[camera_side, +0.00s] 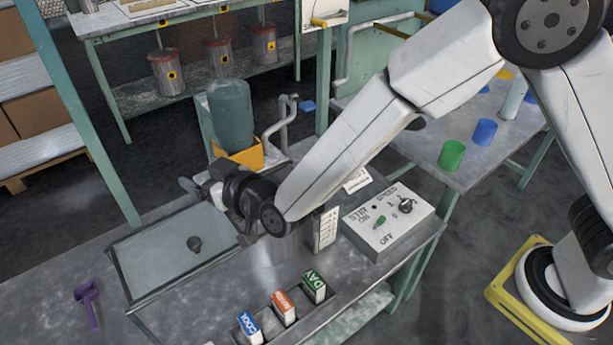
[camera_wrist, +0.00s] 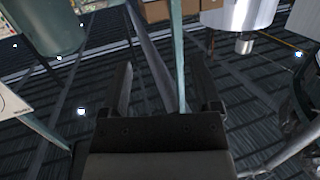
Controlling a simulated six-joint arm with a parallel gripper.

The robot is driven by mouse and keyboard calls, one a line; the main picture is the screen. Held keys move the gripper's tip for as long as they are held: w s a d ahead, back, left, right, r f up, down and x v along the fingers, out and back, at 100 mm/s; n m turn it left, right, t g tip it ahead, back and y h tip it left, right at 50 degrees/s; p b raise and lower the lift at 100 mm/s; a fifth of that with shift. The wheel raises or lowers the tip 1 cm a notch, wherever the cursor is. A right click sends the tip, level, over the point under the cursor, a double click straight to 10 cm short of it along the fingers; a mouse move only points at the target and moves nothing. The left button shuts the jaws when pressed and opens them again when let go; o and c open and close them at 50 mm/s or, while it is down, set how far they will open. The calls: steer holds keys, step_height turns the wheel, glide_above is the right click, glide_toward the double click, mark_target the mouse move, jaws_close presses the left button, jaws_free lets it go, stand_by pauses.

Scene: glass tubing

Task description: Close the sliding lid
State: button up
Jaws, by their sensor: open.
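The sliding lid (camera_side: 158,262) is a grey-green glassy panel in a metal frame on the bench, left of centre in the side view. A dark round knob (camera_side: 195,243) stands up from it. My gripper (camera_side: 201,187) is above and behind the knob, clear of it, pointing left. Its fingers are small in the side view and partly merge with the clutter behind. In the wrist view my gripper (camera_wrist: 163,85) has its two dark fingers spread apart with nothing between them. The lid and knob do not show clearly in the wrist view.
A control box (camera_side: 388,220) with switches stands right of my wrist. Several small labelled boxes (camera_side: 283,307) sit along the front. A purple tool (camera_side: 88,302) lies at left. A green tank (camera_side: 230,108) on a yellow-orange base (camera_side: 243,155) stands behind my gripper.

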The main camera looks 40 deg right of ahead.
steer(key=s+a+t, duration=0.2)
steer(key=a, duration=0.2)
glide_toward(190, 240)
steer(key=w, duration=0.1)
steer(key=w+f, duration=0.1)
steer(key=w, duration=0.1)
steer(key=shift+w+a, duration=0.1)
steer(key=shift+a, duration=0.05)
steer(key=shift+w, duration=0.2)
steer(key=shift+x, duration=3.75)
steer(key=shift+a, duration=0.1)
steer(key=shift+c, duration=0.2)
jaws_close()
steer(key=shift+s, duration=0.1)
